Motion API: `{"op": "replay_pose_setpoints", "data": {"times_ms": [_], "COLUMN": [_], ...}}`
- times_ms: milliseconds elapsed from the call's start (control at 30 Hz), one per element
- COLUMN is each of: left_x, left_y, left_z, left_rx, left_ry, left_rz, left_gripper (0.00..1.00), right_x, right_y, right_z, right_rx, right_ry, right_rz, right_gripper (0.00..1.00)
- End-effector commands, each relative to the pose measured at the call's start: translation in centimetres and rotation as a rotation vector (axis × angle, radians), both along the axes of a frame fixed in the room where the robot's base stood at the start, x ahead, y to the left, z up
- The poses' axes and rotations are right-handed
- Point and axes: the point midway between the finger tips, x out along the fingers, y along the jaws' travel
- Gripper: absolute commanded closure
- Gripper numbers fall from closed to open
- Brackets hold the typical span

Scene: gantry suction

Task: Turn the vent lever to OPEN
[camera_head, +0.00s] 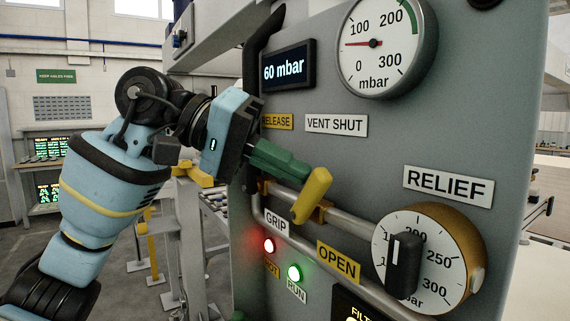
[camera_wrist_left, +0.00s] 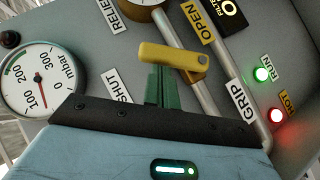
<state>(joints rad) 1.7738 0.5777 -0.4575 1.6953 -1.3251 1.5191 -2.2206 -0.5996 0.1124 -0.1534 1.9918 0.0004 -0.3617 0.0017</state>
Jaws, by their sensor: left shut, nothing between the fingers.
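The yellow vent lever (camera_head: 312,196) sits on a brass fitting on the grey pipe. It slants, with its upper end to the right in the head view. The VENT SHUT label (camera_head: 336,125) is above it and the yellow OPEN label (camera_head: 338,263) below it. My left gripper (camera_head: 305,176) has its green fingers shut and empty, with the tips right at the lever's upper part. The lever (camera_wrist_left: 172,57) also shows in the wrist view, just beyond the fingertips (camera_wrist_left: 160,72). I cannot tell whether they touch. My right gripper is out of view.
The RELIEF knob (camera_head: 404,265) sticks out right of the lever. A round gauge (camera_head: 384,44) and a display (camera_head: 287,67) reading 60 mbar are above. A red lamp (camera_head: 269,246) and a green lamp (camera_head: 294,272) are lit below. The pipe runs close along the panel.

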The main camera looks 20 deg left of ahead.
Motion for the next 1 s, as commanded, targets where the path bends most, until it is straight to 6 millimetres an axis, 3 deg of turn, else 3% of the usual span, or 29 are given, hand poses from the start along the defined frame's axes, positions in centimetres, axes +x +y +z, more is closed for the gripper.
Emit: {"op": "replay_pose_setpoints", "data": {"times_ms": [467, 1000], "left_x": [-0.6, -2.4], "left_y": [-0.8, -3.1], "left_z": [0.0, -1.2], "left_rx": [0.072, 0.183], "left_ry": [-0.058, -0.143], "left_rz": [-0.001, -0.002], "left_gripper": [1.00, 1.00], "right_x": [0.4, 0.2], "right_y": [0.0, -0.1], "right_z": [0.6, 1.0], "right_rx": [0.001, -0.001], "right_ry": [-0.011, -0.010], "right_rz": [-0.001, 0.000], "right_gripper": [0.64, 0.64]}}
